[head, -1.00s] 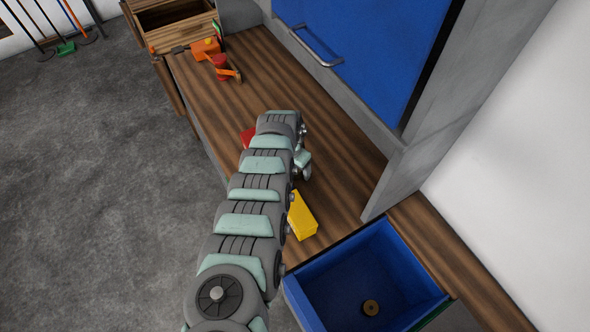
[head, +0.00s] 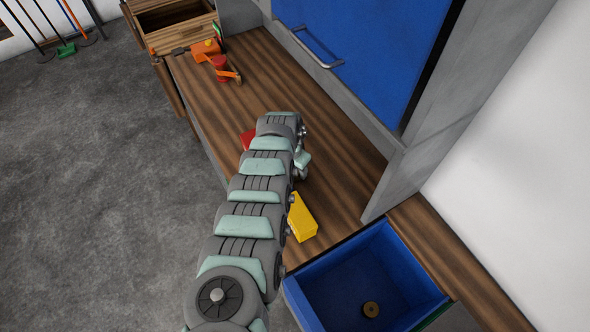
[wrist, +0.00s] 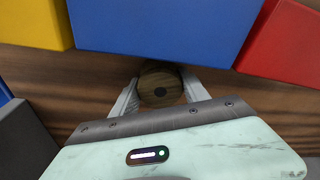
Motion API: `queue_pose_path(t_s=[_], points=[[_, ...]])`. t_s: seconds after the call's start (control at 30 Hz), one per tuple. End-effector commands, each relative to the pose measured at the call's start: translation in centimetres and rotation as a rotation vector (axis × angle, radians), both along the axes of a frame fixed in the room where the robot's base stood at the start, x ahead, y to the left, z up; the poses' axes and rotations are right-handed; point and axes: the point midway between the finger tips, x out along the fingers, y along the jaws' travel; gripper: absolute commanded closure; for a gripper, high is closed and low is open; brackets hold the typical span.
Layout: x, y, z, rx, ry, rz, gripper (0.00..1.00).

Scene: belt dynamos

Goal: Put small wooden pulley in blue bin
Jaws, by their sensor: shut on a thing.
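A small round wooden pulley (wrist: 159,88) with a dark centre hole shows in the wrist view. My gripper (wrist: 158,92) is shut on it, with one finger at each side. In the head view my arm hides the gripper and this pulley. The blue bin (head: 328,267) is open at the lower right of the head view. A small round wooden piece (head: 371,309) with a dark centre lies on its floor.
A large blue block (wrist: 165,30) sits just past the held pulley, between a yellow block (wrist: 35,22) and a red block (wrist: 285,45). Red and orange tool-like items (head: 218,62) lie at the bench's far end. An open wooden drawer (head: 170,20) is beyond. The bench (head: 345,150) right of my arm is clear.

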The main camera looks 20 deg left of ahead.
Motion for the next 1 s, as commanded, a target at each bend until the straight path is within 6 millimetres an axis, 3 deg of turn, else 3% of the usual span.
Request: queue_pose_path(t_s=[0.13, 0.47, 0.67, 1.0], points=[[0.0, 0.0, 0.0, 0.0, 0.0, 0.0, 0.96], [0.1, 0.1, 1.0, 0.0, -0.001, 0.0, 0.96], [0.1, 0.2, 4.2, 0.003, -0.003, -0.001, 0.96], [0.1, 0.2, 11.3, 0.005, -0.002, 0.0, 0.96]])
